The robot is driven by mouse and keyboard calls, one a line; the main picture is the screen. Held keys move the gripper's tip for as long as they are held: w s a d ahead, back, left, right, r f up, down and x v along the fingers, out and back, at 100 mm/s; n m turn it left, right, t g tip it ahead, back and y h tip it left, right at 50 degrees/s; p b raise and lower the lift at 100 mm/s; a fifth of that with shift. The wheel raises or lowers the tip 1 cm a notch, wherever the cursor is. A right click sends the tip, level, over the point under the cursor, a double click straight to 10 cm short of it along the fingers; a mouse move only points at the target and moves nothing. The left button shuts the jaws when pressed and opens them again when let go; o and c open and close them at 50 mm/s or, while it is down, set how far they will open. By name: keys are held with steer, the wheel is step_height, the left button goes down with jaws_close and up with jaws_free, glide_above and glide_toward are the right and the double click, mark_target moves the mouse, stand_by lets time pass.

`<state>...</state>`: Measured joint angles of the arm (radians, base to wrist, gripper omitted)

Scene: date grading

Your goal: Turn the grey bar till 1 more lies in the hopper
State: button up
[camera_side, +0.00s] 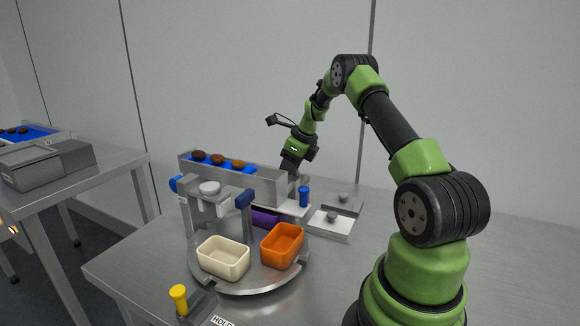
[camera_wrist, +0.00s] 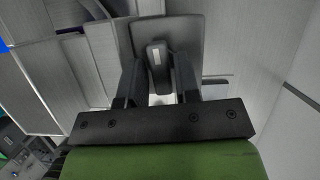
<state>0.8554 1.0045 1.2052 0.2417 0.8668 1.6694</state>
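Three brown dates (camera_side: 218,160) lie in a row on the blue belt (camera_side: 250,170) of the grey conveyor. My gripper (camera_side: 291,168) points down at the conveyor's right end in the side view. In the wrist view a grey bar (camera_wrist: 157,60) with a white mark stands between the two fingers of my gripper (camera_wrist: 159,78). The fingers are apart, and the bar appears narrower than the space between them; contact is not clear. In the side view the bar is hidden by my gripper. I cannot clearly make out the hopper or its contents.
A round turntable (camera_side: 240,288) carries a cream bin (camera_side: 222,258), an orange bin (camera_side: 282,246) and a purple one (camera_side: 265,218). A stand with blue-ended handles (camera_side: 244,199) rises behind them. A yellow knob (camera_side: 179,297) is at front; weights (camera_side: 330,224) lie right of the conveyor.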

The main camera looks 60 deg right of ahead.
jaws_close()
steer(key=shift+n, duration=0.3)
steer(key=n+y, duration=0.1)
steer(key=n, duration=0.3)
steer(key=shift+d+n+g+y, duration=0.15)
steer(key=shift+n+g+y, duration=0.15)
steer(key=shift+g+y, duration=0.1)
steer(key=n+y, duration=0.1)
steer(key=n, duration=0.2)
steer(key=shift+w+g, duration=0.1)
steer(key=shift+g, duration=0.3)
steer(key=shift+r+n, duration=0.1)
steer(key=shift+n, duration=0.5)
jaws_free()
